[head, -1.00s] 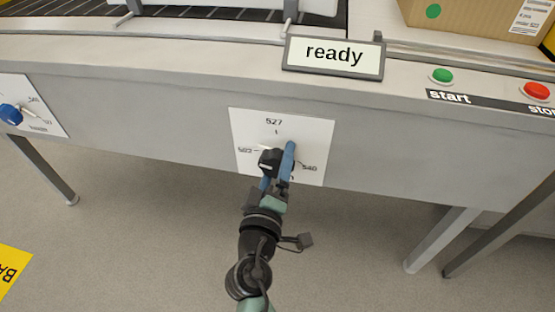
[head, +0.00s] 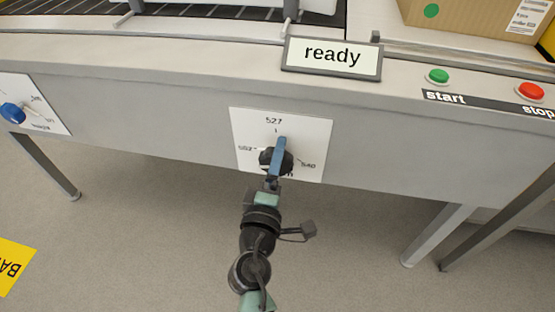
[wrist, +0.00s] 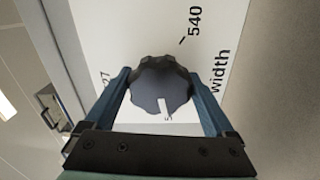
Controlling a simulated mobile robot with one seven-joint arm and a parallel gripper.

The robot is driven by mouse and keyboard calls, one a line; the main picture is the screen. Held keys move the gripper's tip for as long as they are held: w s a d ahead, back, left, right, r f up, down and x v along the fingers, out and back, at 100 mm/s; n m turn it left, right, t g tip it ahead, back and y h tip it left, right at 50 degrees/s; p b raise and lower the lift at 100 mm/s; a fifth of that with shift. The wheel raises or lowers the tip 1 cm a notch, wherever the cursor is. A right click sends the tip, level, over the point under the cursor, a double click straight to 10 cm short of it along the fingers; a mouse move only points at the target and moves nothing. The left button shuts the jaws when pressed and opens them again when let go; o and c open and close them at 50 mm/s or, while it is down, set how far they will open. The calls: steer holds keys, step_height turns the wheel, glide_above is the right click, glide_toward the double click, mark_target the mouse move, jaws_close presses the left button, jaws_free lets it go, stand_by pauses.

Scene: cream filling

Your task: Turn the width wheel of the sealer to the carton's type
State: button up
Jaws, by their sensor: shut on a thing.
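The width wheel (head: 267,158) is a dark, scalloped knob on a white dial plate (head: 312,130) marked 527 at the top, 540 at the right and a blurred number at the left. My gripper (head: 277,157) is shut on the wheel, its blue fingers on opposite sides. In the wrist view the wheel (wrist: 160,78) sits between the fingers of my gripper (wrist: 162,85). Its white pointer mark faces a partly hidden number starting with 5, opposite the 540 side. The carton (head: 470,14) at top right has a green dot and a label too small to read.
A display (head: 333,56) reads "ready". A green start button (head: 437,76) and red stop button (head: 531,91) are at the right. Another dial with a blue knob (head: 12,113) is at the far left. The machine's legs (head: 440,235) stand below on open floor.

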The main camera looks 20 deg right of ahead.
steer(key=shift+f, duration=0.1)
steer(key=o, duration=1.1)
steer(key=p+v, duration=0.1)
steer(key=v, duration=1.2)
steer(key=shift+a, duration=0.1)
